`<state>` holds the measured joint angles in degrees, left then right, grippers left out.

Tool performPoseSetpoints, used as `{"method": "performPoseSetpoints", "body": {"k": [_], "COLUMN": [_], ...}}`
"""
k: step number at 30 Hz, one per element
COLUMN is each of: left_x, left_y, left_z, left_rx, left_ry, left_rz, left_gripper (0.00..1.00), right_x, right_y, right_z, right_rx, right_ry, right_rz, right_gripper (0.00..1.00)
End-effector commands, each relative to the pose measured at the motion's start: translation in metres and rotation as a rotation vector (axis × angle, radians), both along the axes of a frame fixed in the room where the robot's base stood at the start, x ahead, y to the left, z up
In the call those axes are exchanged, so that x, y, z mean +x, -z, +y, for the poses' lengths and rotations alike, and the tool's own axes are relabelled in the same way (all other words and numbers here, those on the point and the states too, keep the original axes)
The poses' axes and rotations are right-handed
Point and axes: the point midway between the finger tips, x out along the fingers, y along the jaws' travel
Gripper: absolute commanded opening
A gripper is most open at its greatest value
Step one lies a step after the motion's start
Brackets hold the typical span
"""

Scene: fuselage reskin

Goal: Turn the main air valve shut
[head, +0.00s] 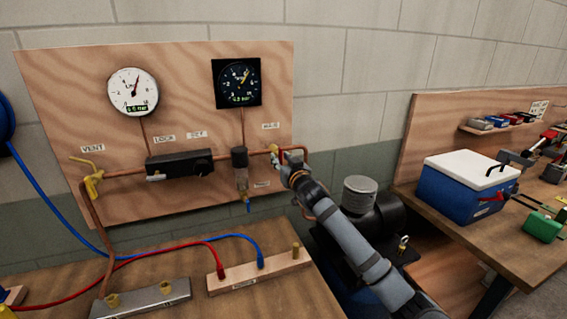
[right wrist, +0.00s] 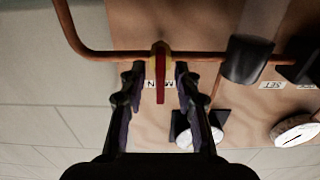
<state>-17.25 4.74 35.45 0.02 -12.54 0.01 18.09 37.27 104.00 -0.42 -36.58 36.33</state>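The main air valve has a yellow brass body (right wrist: 160,54) on the copper pipe and a red lever (right wrist: 160,85). In the head view the valve (head: 274,149) sits at the right side of the wooden panel, partly hidden by my gripper. My right gripper (head: 288,158) is at the valve. In the right wrist view my right gripper (right wrist: 158,78) is open, one finger on each side of the red lever, with gaps on both sides. The lever stands across the pipe in that view, over the label behind it. My left gripper is not in view.
The wooden panel (head: 200,200) carries a white gauge (head: 133,91), a black gauge (head: 237,83), a black regulator block (head: 180,164), a filter bowl (head: 240,165) and a yellow vent valve (head: 92,180). A black compressor (head: 375,218) stands below my right arm.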

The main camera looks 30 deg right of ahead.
Motion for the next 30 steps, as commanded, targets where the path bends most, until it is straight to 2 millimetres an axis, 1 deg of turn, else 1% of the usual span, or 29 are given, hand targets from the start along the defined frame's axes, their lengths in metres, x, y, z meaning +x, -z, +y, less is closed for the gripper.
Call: {"method": "performPoseSetpoints", "body": {"k": [3,6,10,15,30], "left_x": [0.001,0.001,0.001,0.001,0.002], "left_y": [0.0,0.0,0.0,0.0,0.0], "left_z": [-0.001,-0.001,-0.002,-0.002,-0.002], "left_rx": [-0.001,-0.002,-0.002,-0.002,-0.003], "left_ry": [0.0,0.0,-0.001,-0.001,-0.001], "left_rz": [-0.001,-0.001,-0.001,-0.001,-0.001], "left_gripper": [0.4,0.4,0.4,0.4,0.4], "right_x": [-0.025,-0.042,-0.055,-0.06,-0.06], "right_y": [0.001,0.001,0.001,0.001,0.001], "right_z": [0.006,0.011,0.013,0.016,0.016], "right_rx": [-0.011,-0.008,-0.004,0.0,0.001], "right_ry": [-0.002,-0.002,-0.001,-0.002,-0.002], "right_rz": [0.005,0.005,0.003,0.001,0.001], "right_gripper": [0.32,0.32,0.32,0.32,0.32]}}
